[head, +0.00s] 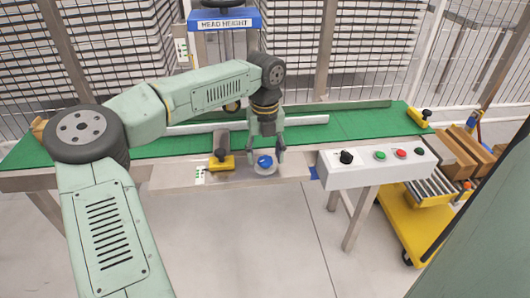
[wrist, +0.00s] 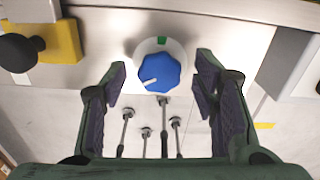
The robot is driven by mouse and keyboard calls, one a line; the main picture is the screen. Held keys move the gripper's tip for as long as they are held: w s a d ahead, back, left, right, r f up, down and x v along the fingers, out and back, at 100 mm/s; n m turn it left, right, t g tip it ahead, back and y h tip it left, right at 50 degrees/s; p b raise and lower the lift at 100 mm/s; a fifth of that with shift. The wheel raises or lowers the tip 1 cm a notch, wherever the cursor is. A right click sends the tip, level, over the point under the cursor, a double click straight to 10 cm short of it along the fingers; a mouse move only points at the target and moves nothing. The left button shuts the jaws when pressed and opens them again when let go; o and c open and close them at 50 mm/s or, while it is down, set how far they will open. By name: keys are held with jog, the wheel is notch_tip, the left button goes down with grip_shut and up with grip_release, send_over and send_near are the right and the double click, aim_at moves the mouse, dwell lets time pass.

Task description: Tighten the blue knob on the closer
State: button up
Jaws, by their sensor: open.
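The blue knob (wrist: 159,71) is lobed with a white pointer line aimed to the lower left. It sits on a pale round dial (wrist: 146,47) with a green mark at its top. In the head view the blue knob (head: 265,161) is on the front metal ledge of the green bench. My gripper (wrist: 160,85) is open, with one finger on each side of the knob and gaps between. In the head view my gripper (head: 266,153) reaches down over the knob from behind. I cannot tell the exact height of the fingertips relative to the knob.
A yellow block with a black knob (head: 221,160) stands just left of the dial. A white control box (head: 375,169) with a black switch and several buttons is on the right. A blue "HEAD HEIGHT" sign (head: 225,21) stands behind. A yellow cart (head: 400,215) is at the right.

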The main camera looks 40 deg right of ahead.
jog(key=c, duration=1.2)
jog(key=shift+o, duration=0.2)
jog(key=shift+m, duration=0.4)
jog(key=m, duration=0.3)
jog(key=shift+d+m, duration=0.1)
jog(key=shift+m, duration=0.3)
jog(key=m, duration=0.5)
jog(key=shift+s+p, duration=0.1)
jog(key=shift+p, duration=0.2)
jog(key=m, duration=0.7)
jog(key=shift+s+m, duration=0.15)
jog(key=shift+m, duration=0.15)
jog(key=m+p, duration=0.1)
jog(key=m, duration=0.5)
jog(key=shift+s+m, duration=0.1)
jog(key=shift+m, duration=0.2)
